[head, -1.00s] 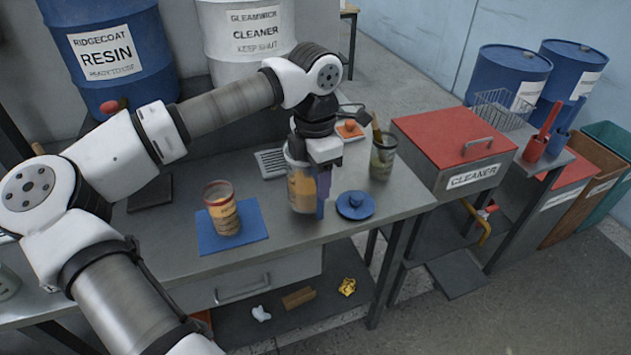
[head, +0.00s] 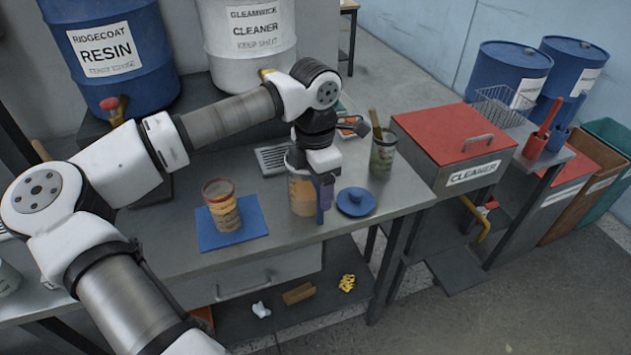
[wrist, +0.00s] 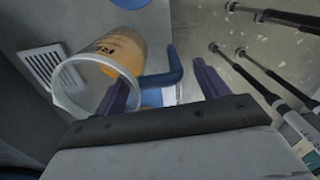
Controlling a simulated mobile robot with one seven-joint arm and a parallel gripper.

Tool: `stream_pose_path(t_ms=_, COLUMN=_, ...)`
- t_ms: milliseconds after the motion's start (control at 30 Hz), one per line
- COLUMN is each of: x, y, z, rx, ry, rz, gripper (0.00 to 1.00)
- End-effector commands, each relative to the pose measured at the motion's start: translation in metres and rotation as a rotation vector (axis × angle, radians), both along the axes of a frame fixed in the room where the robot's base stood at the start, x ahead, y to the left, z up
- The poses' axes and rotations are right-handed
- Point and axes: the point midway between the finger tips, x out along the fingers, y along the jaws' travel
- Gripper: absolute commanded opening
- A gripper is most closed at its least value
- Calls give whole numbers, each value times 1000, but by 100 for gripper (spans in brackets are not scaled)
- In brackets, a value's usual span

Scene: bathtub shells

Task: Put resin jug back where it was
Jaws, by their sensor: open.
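The resin jug (head: 301,192) is a clear jug with amber contents, upright on the grey bench. In the wrist view the jug (wrist: 122,50) shows its open rim, and its blue handle (wrist: 172,68) points toward the space between my fingers. My gripper (head: 323,200) is open, pointing down at the jug's right side in the head view. In the wrist view my gripper (wrist: 165,88) has one finger overlapping the jug's rim and one beyond the handle. Whether either finger touches the jug is unclear. Part of the jug's top is hidden by my wrist.
A blue mat (head: 250,236) holds a layered cup (head: 221,205) on the left. A blue lid (head: 356,202) lies just right of the jug, with a murky container (head: 382,155) holding a stick behind it. A grate (head: 271,160) lies behind. The red-topped cleaner box (head: 455,140) stands right.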

Motion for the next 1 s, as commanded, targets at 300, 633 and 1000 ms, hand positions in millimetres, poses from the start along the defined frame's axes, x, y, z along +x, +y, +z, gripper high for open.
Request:
stream_pose_path(t_ms=300, x=1, y=0, z=34, rx=2, ry=-4, rz=2, gripper=73)
stream_pose_path(t_ms=633, x=2, y=1, z=102, rx=1, ry=-2, rz=3, gripper=73)
stream_pose_path(t_ms=1000, x=1, y=1, z=123, rx=0, ry=0, rz=-1, gripper=73)
